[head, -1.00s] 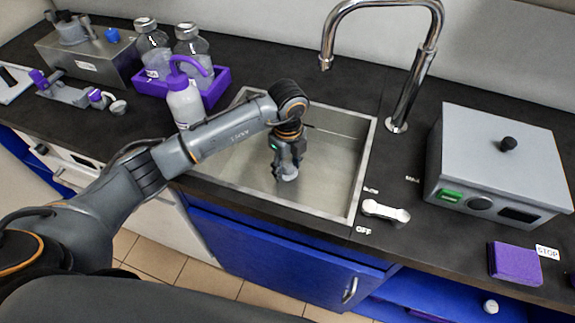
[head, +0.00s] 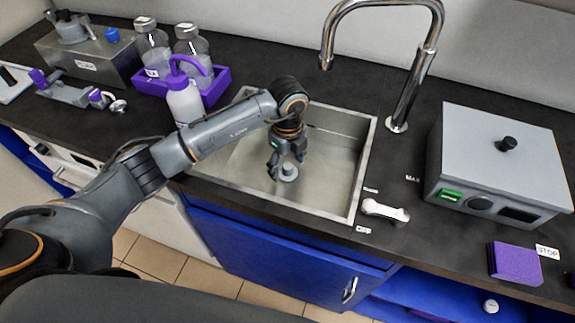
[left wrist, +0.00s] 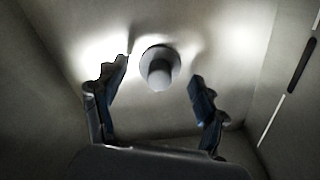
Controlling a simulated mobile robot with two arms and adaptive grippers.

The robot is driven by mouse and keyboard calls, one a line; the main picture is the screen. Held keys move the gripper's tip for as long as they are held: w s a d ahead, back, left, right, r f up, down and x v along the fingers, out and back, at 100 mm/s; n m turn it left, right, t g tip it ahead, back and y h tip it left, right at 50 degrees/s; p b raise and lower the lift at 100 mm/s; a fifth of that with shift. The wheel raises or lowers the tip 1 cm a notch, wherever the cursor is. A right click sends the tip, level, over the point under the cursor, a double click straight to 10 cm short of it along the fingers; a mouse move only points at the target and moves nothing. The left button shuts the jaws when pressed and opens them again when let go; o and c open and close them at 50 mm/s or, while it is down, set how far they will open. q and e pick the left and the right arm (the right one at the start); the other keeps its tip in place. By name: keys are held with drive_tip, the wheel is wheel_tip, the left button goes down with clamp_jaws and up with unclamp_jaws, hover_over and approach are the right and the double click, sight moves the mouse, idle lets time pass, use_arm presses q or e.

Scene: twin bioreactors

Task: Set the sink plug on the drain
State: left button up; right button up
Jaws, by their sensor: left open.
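The sink plug (head: 288,171) is a small grey disc with a knob on top. It is down in the steel sink (head: 334,172), on or very near the basin floor. In the left wrist view the plug (left wrist: 160,66) is just beyond the fingertips, roughly centred between them. My left gripper (head: 287,166) is inside the sink, pointing down, open, with its fingers apart and clear of the plug. The open fingers also show in the left wrist view (left wrist: 162,72). The drain is not visible; whether the plug covers it cannot be told.
A tall curved faucet (head: 412,75) stands behind the sink, with a lever (head: 385,211) to its right front. A purple bottle rack (head: 215,84) with a wash bottle (head: 184,100) is left of the sink. A grey lidded box (head: 500,160) and purple sponge (head: 515,263) are at right.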

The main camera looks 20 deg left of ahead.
sight(288, 166)
use_arm(q)
wheel_tip(288, 166, up, 11)
idle(0.3)
idle(0.4)
